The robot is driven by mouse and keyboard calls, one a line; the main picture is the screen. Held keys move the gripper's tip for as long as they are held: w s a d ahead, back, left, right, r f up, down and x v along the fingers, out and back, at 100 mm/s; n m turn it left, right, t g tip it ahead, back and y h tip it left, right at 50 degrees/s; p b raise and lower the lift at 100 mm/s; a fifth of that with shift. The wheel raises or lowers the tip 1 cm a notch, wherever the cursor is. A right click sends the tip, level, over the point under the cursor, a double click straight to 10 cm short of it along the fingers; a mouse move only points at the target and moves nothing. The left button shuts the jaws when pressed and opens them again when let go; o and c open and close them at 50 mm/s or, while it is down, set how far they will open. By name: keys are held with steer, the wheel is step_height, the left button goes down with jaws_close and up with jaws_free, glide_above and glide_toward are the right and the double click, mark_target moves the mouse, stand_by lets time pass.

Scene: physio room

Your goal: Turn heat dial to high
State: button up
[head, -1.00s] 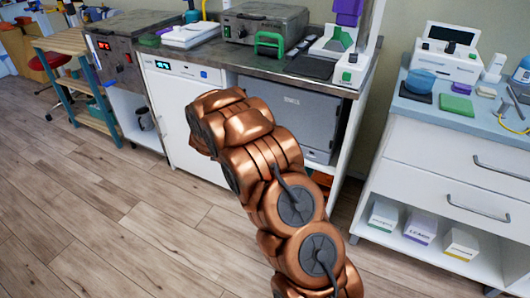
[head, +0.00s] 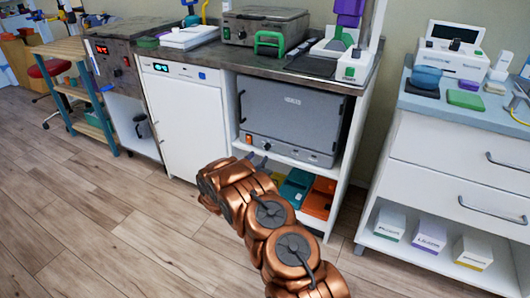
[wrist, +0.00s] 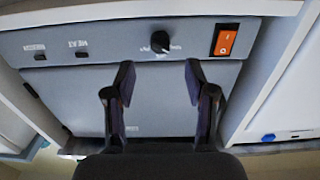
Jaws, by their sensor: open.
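The heat dial (wrist: 158,43) is a small black knob on the grey front strip of a boxy heating unit (head: 292,112). The wrist view shows this panel upside down. The dial has a pointer and faint markings I cannot read. My gripper (wrist: 158,76) is open and empty, with its two dark fingers spread either side of the dial's line. The dial shows just beyond the fingertips, seemingly not touched. In the head view my arm hides most of the gripper, low in front of the unit.
An orange rocker switch (wrist: 227,40) is beside the dial. Two small indicators, one labelled HEAT (wrist: 81,54), are on its other side. The unit stands in a bay under a dark countertop (head: 300,72). Coloured bins (head: 296,187) are below, and a white drawer cabinet (head: 447,170) stands right.

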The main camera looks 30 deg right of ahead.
mark_target(267, 147)
steer(key=b+x, duration=0.1)
steer(key=x, duration=0.6)
steer(key=shift+a, duration=0.1)
jaws_close()
stand_by(0.4)
